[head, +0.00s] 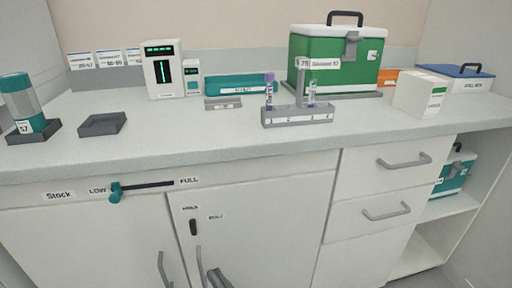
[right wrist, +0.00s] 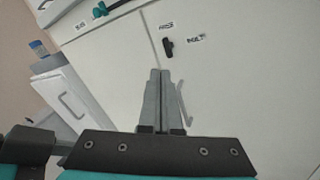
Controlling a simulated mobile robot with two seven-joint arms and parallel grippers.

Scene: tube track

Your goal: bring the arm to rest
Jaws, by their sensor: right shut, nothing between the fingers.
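My right gripper (right wrist: 157,100) is shut and empty in the right wrist view, pointing at the white cabinet front below the counter. In the head view its fingers (head: 216,278) show at the bottom edge, in front of the cabinet doors near a door handle (head: 198,266). My left gripper is in neither view.
The white counter (head: 200,140) holds a tube rack (head: 297,116), a green cool box (head: 334,62), a grey tray (head: 102,124) and a jar (head: 22,103). Handles and a teal slider knob (head: 115,193) stick out from the cabinet front. An open shelf (head: 432,207) is at the right.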

